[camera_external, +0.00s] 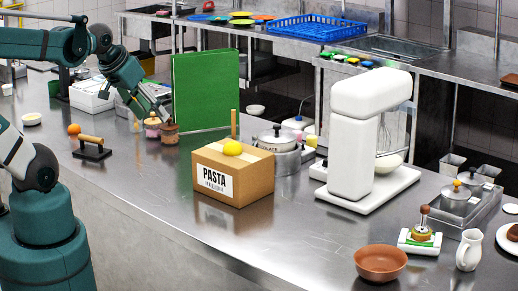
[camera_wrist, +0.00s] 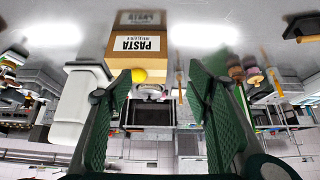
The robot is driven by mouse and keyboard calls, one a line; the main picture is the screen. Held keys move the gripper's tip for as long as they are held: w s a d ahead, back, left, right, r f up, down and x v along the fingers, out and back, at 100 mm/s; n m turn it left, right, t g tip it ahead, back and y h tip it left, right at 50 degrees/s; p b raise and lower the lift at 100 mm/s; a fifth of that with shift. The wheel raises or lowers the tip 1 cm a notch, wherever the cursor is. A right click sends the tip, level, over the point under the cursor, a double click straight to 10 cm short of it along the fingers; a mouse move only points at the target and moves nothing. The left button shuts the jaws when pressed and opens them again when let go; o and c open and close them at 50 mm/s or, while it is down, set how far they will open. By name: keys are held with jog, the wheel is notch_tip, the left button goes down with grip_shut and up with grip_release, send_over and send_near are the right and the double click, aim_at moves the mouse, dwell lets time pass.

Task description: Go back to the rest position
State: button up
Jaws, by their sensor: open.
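My gripper (camera_external: 157,108) is at the end of my teal arm, over the left part of the steel counter. In the wrist view my gripper (camera_wrist: 160,82) shows its two green ridged fingers spread wide, with nothing held between them. In the external view, small jars with pink and brown contents (camera_external: 168,134) appear just below the fingertips. Whether the fingers touch them cannot be told there; in the wrist view those jars (camera_wrist: 245,72) lie off to the right, outside the fingers.
The PASTA carton (camera_external: 232,175) stands mid-counter with a yellow lemon (camera_external: 232,148) on top. A green board (camera_external: 201,92) stands upright behind the jars. A white mixer (camera_external: 352,130) stands to the right. A dark press (camera_external: 92,150) is left. The front counter strip is mostly clear.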

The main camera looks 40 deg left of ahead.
jog(key=shift+f+b, duration=2.15)
jog(key=shift+f, duration=0.5)
